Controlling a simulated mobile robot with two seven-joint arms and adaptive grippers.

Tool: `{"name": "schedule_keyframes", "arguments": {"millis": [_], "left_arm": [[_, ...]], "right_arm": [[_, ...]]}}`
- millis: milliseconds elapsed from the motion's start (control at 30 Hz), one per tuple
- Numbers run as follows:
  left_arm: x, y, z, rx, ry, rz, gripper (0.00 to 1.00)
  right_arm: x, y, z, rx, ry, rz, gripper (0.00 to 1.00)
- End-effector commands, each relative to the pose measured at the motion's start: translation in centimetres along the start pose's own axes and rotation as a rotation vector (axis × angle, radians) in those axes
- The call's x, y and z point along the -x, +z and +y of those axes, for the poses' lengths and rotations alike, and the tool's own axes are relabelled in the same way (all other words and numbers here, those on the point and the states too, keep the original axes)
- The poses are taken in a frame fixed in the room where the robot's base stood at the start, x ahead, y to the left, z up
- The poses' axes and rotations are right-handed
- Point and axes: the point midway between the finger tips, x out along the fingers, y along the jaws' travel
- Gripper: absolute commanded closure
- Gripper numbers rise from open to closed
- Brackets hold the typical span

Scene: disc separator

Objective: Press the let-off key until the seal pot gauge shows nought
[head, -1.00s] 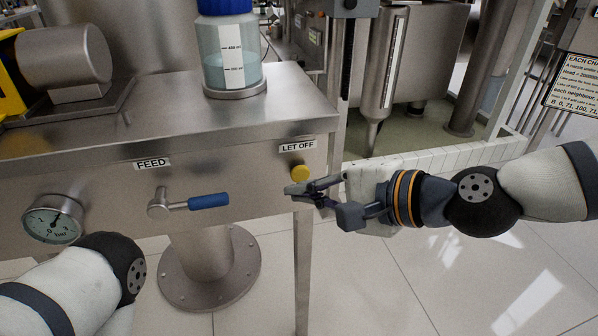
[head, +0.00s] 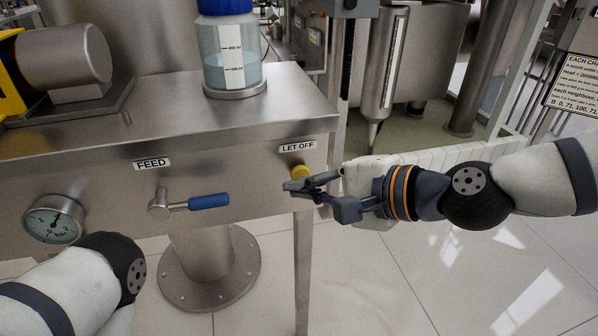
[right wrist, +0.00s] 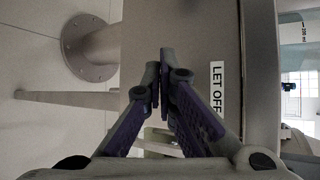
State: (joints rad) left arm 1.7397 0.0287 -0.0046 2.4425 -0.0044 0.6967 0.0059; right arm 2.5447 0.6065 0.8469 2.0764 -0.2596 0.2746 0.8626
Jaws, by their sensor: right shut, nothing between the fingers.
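The yellow let-off key (head: 301,171) sits on the front panel under the LET OFF label (head: 298,147). My right gripper (head: 290,186) is shut and empty, its tips just below and in front of the key, covering its lower part. I cannot tell whether they touch it. In the right wrist view the shut fingers (right wrist: 160,75) are beside the LET OFF label (right wrist: 217,88), and the key is hidden. A round bar gauge (head: 53,219) is at the panel's left end; its needle points upward, the exact reading too small to tell. My left gripper is out of view.
The FEED valve with a blue lever (head: 208,202) is left of the key on the same panel. A blue-capped bottle of liquid (head: 232,65) stands on the steel bench (head: 160,120). Open floor (head: 430,285) lies at the lower right.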

Motion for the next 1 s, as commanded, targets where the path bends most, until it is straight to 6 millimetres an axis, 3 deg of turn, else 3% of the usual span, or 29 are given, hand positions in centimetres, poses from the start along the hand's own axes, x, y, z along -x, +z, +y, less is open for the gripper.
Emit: {"name": "schedule_keyframes", "arguments": {"millis": [1000], "left_arm": [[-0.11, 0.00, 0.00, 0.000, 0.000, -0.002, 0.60]], "right_arm": [[-0.64, -0.45, -0.38, 0.000, 0.001, 0.000, 1.00]]}}
